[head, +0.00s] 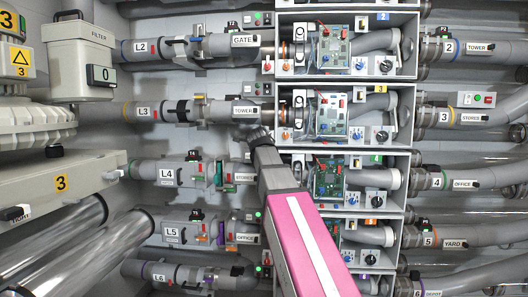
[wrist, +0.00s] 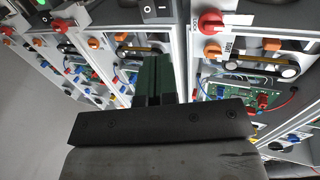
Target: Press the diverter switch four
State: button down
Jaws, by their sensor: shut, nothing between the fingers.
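Bay four (head: 340,178), with a green number tag, is the open box in line with pipe L4 in the head view. It holds a green circuit board, a blue knob and a black knob. My arm covers its left side, and I cannot make out a switch labelled as diverter four. My gripper (head: 252,134) is in front of the wall between rows L3 and L4, left of the bays. In the wrist view its dark fingers (wrist: 152,80) are together and empty. A black rocker switch (wrist: 155,10) shows beyond the fingertips; its number is not readable.
Bay three (head: 340,115) and bay two (head: 345,45) stand above bay four. Pipe L4 (head: 150,172) runs in from the left. In the wrist view a red knob (wrist: 211,22) and an orange knob (wrist: 212,51) stick out right of the fingers. Free grey space lies at far left there.

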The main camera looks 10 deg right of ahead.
jog(key=shift+s+a+f+g, duration=0.1)
jog(key=shift+s+f+g, duration=0.15)
jog(key=shift+f, duration=0.55)
jog(key=shift+w, duration=0.15)
jog(key=x, duration=1.3)
jog(key=shift+w+f, duration=0.35)
jog(key=shift+w+f, duration=0.1)
jog(key=shift+w, duration=0.1)
